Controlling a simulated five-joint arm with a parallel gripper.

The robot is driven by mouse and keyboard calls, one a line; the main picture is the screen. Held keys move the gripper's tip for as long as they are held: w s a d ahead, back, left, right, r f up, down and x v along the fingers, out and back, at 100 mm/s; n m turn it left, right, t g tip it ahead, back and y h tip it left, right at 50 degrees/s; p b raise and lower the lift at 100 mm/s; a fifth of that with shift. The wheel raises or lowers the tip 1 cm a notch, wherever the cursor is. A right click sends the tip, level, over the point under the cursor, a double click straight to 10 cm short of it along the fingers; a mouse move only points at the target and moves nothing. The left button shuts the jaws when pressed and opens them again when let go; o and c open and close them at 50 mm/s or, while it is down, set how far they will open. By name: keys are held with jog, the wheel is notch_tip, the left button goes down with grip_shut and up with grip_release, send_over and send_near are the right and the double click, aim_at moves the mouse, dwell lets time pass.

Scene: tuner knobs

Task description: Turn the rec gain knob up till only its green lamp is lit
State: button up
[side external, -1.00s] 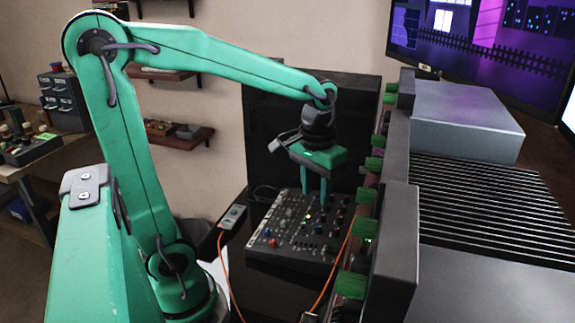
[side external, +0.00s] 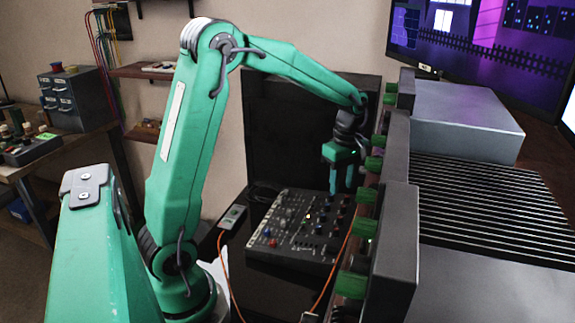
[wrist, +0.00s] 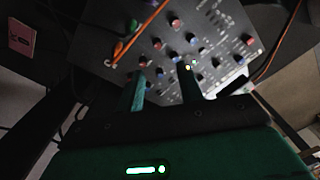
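The mixer panel (side external: 290,238), dark and covered in small knobs, lies on the black table top; it also shows in the wrist view (wrist: 215,50). Its knob labels are too small to read, so I cannot tell which is the rec gain knob. Small lit lamps (wrist: 189,66) show on the panel beside my right finger, yellowish-green to white; their exact colours are unclear. My gripper (side external: 341,181) points down over the panel's far right part. Its two fingers (wrist: 162,88) are apart with nothing seen between them. The fingers hide part of the panel.
A rack with green blocks (side external: 366,227) stands close to the right of my gripper. An orange cable (side external: 335,268) crosses the panel's right side. A small grey box (side external: 232,216) lies left of the panel. A black upright panel (side external: 300,130) stands behind.

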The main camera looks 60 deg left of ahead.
aim_at(344, 207)
jog(key=shift+w+a+f+n, duration=0.35)
jog(key=shift+w+a+n, duration=0.2)
jog(key=shift+n, duration=0.6)
jog(key=shift+w+a+f+n, duration=0.45)
jog(key=shift+w+n, duration=0.15)
jog(key=shift+n, duration=0.5)
jog(key=shift+w+a+f+n, duration=0.3)
jog(key=shift+w+a+n, duration=0.25)
jog(key=shift+n, duration=0.6)
jog(key=shift+d, duration=0.1)
jog(key=shift+f, duration=3.9)
grip_shut()
